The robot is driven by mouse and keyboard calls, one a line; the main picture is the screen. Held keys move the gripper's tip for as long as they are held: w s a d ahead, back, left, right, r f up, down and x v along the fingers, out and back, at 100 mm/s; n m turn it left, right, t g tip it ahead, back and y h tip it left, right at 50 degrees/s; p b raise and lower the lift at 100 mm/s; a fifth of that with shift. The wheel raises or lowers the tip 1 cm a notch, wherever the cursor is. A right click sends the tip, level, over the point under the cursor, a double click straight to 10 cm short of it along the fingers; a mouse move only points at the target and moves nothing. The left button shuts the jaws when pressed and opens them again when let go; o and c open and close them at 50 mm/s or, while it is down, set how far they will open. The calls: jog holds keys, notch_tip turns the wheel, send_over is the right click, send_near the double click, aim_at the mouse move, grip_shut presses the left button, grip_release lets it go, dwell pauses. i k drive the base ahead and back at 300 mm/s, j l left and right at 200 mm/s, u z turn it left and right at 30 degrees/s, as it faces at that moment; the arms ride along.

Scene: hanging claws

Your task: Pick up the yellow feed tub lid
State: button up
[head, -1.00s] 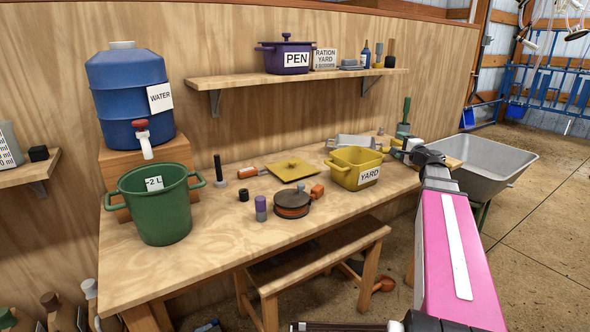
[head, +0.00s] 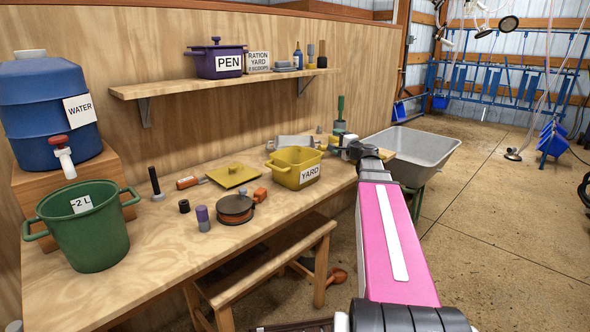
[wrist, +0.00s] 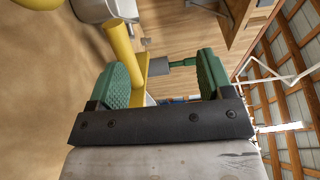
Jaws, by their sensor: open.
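In the wrist view my gripper (wrist: 160,83) shows two green pads spread wide.
A black and copper round tin (head: 235,209), an orange block (head: 260,194) and a purple-topped cylinder (head: 203,218) stand near the lid. A green bucket (head: 88,235) is at left. A grey wheelbarrow (head: 425,148) stands right of the bench. A shelf (head: 170,88) runs above.

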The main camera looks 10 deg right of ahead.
aim_at(227, 176)
jog(key=k, duration=1)
